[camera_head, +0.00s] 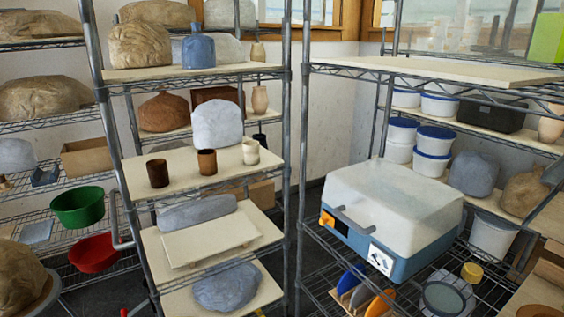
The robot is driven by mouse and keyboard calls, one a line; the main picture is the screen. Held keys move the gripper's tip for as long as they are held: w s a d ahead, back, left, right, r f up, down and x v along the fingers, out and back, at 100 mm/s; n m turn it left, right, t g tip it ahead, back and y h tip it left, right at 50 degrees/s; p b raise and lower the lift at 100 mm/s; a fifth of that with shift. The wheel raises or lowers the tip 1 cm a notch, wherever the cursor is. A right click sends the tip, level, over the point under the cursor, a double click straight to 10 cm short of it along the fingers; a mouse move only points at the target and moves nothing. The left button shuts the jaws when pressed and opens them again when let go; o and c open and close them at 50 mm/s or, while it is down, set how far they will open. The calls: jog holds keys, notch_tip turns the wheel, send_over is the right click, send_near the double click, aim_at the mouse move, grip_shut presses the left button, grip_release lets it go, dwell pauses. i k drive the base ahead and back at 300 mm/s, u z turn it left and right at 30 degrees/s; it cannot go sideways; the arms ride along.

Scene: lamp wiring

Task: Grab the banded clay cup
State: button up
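Three small cups stand upright in a row on a pale board (185,191) on the middle rack. The left cup (157,174) is dark brown. The middle cup (207,162) is brown and seems to have bands of different shade, so it looks most like the banded clay cup; the bands are too small to be sure. The right cup (250,152) is cream. The cups stand apart from each other. My gripper is not in view.
Metal rack posts (287,130) frame the cups' shelf. Behind the cups are a grey clay block (217,124) and a reddish-brown lump (164,112). A slab (211,239) lies on the shelf below. A white and blue case (394,210) sits on the right rack.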

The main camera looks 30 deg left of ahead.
aim_at(251, 148)
jog(key=z, duration=2.5)
jog(key=k, duration=2.25)
jog(key=u, duration=2.2)
jog(key=i, duration=1)
jog(key=u, duration=0.05)
